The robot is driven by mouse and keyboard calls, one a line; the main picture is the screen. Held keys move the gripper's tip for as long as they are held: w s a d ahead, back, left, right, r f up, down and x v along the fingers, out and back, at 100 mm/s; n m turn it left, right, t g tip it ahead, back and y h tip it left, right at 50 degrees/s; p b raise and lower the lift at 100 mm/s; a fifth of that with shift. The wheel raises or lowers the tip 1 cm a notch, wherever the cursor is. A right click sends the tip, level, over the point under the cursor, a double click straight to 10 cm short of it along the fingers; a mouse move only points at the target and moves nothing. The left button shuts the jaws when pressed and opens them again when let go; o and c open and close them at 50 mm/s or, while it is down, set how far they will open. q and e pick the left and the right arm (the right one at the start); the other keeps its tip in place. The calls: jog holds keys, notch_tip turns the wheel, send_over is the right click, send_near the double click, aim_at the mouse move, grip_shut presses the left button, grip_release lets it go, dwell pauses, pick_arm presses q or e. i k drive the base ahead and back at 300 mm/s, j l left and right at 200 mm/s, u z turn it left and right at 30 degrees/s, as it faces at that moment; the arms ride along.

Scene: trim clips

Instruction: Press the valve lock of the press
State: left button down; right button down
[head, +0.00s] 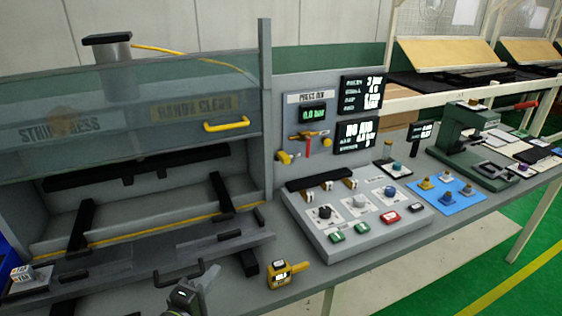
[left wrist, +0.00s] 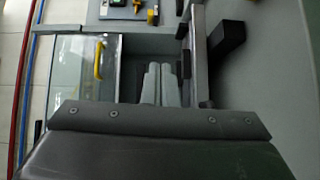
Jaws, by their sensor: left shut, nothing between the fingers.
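The press air panel (head: 305,119) stands upright right of the press, with a green display reading 0.0 bar. Below the display is a valve with a red lever (head: 307,146) and brass-coloured fittings. A yellow part (head: 284,157) sits low at its left and a yellow knob (head: 327,142) at its right. I cannot tell which part is the valve lock. My left gripper (head: 188,296) is at the bottom of the head view, in front of the press and well apart from the panel. Its closed, empty fingers (left wrist: 161,82) show in the left wrist view. My right gripper is out of view.
The press (head: 130,115) has a clear guard with a yellow handle (head: 227,124). A dark handle (head: 180,275) juts from its front. A yellow gauge (head: 287,274) lies on the bench. A button console (head: 350,215) stands below the panel. A green hand press (head: 475,145) is farther right.

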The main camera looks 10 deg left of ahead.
aim_at(283, 157)
jog(key=i, duration=1.1)
